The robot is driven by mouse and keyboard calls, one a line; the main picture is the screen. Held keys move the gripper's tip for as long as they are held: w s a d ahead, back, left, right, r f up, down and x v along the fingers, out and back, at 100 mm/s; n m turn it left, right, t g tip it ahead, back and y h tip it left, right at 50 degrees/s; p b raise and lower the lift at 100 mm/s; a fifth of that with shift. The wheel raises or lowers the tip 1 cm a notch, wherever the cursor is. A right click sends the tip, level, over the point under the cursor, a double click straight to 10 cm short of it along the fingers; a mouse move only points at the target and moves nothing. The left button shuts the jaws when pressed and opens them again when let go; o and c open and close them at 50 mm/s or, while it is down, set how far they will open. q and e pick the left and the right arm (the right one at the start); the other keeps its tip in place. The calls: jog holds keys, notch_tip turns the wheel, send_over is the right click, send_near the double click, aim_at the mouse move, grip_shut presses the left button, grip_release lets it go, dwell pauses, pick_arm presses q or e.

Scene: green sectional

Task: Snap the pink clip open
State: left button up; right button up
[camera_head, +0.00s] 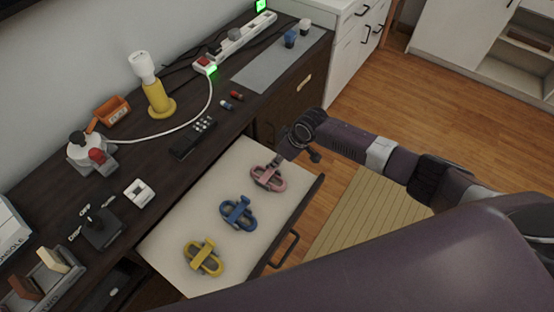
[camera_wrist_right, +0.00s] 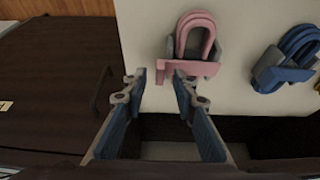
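The pink clip (camera_head: 268,178) lies in an open drawer (camera_head: 190,226), at the end near my right arm. It has a pink oval loop, a grey part and a flat pink tab. My right gripper (camera_head: 283,156) is beside the clip and partly hides its far end. In the right wrist view, the pink clip (camera_wrist_right: 197,36) is just beyond the open fingers (camera_wrist_right: 160,82). One end of its tab shows between the fingertips; I cannot tell whether they touch it. Whether the clip is fastened is unclear. My left gripper is not in view.
A blue clip (camera_head: 239,214) and a yellow clip (camera_head: 203,258) lie in the same drawer. The dark counter (camera_head: 150,185) behind holds a remote (camera_head: 194,138), a yellow lamp (camera_head: 156,97) and a power strip (camera_head: 238,42). The drawer floor between the clips is bare.

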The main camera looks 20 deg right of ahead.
jog(key=shift+w+a+f, duration=0.1)
jog(key=shift+w+f, duration=0.05)
jog(key=shift+f, duration=0.3)
grip_shut()
